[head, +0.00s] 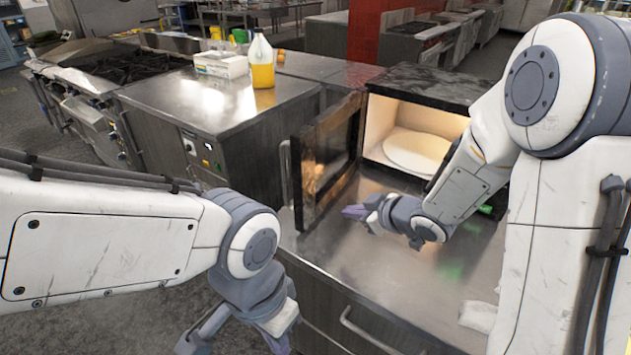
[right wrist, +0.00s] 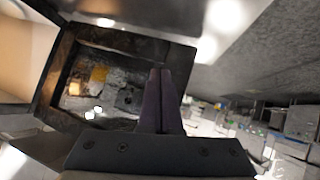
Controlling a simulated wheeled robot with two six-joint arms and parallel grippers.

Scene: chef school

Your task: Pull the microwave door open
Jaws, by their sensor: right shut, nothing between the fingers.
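The microwave (head: 425,84) stands on a steel counter with its cavity lit and a pale round plate (head: 415,152) inside. Its dark-framed door (head: 327,160) stands wide open, swung out to the left, with the handle (head: 284,172) on its far side. My right gripper (head: 353,211) is shut and empty, in front of the cavity near the door's lower inner side. In the right wrist view, its closed purple fingers (right wrist: 161,98) overlap the door window (right wrist: 110,85); contact cannot be told. My left gripper (head: 236,343) is low at the front, fingers apart and empty.
The steel counter (head: 375,275) is clear in front of the microwave. Another steel unit (head: 200,105) at left carries a yellow-filled bottle (head: 261,62) and a white box (head: 221,64). A stove (head: 125,66) is farther back.

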